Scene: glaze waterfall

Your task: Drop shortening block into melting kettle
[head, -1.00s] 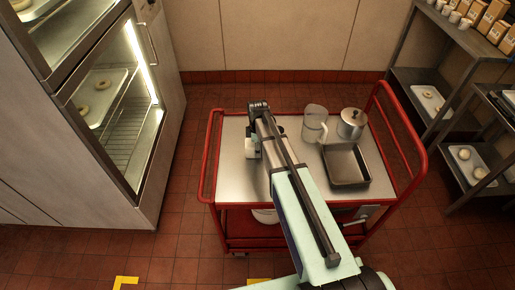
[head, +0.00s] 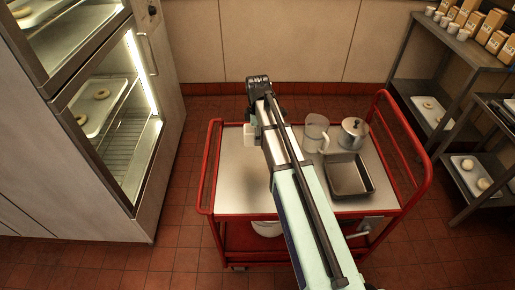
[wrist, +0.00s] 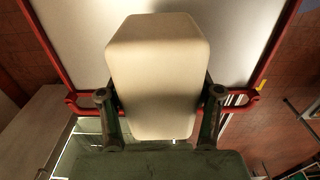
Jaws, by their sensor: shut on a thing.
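A pale cream block (wrist: 155,75), which looks like the shortening, fills the middle of the wrist view. My gripper (wrist: 160,95) is shut on it, with one dark finger on each side. Below the block is the bare metal top of a red cart. In the head view my arm reaches over the cart and hides the gripper; a small whitish shape (head: 250,135) shows at its left side, and I cannot tell if it is the block. A lidded metal pot (head: 354,136) stands at the cart's back right. I cannot tell whether it is the kettle.
On the red cart (head: 233,180) are a clear pitcher (head: 315,134) and a dark rectangular pan (head: 349,177). A white round vessel (head: 267,229) is partly hidden on its lower shelf. A glass-door cabinet (head: 115,110) stands left, shelving (head: 460,55) right. The cart top's left side is clear.

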